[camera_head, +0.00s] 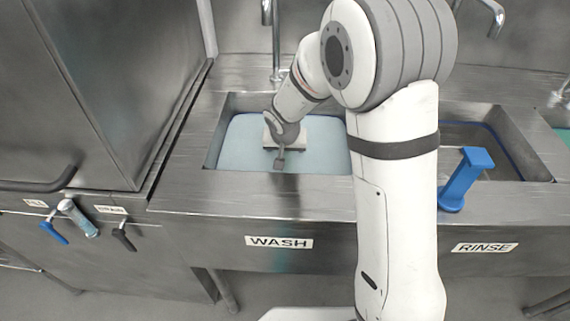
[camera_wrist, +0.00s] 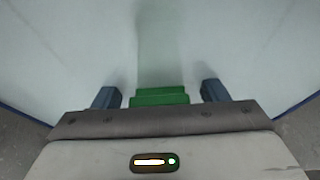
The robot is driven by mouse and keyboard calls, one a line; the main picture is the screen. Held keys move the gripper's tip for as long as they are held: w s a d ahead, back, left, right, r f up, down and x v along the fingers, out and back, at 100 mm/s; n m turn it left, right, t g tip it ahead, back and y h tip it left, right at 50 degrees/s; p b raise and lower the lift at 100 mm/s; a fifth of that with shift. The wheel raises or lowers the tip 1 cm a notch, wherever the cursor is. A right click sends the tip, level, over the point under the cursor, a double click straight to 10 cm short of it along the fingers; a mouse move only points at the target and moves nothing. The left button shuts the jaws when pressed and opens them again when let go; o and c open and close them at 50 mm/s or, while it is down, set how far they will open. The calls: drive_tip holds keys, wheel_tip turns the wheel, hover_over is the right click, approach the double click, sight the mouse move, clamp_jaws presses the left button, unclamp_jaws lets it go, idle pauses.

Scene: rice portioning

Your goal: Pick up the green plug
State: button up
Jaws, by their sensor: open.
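The green plug (camera_wrist: 160,96) shows in the wrist view, between my two dark fingers and partly hidden by my gripper's body. My gripper (camera_wrist: 161,92) is open, with one finger on each side of the plug. A gap shows between the plug and each finger. In the head view my gripper (camera_head: 280,158) is over the wash sink (camera_head: 240,142), near its front side. The green plug cannot be made out in the head view.
A blue upright object (camera_head: 465,182) stands near the front edge by the rinse sink (camera_head: 508,140). A faucet (camera_head: 276,45) is behind the wash sink. A steel cabinet (camera_head: 110,90) stands at the left. Sink walls surround my gripper.

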drive_tip(key=shift+c, duration=0.4)
clamp_jaws()
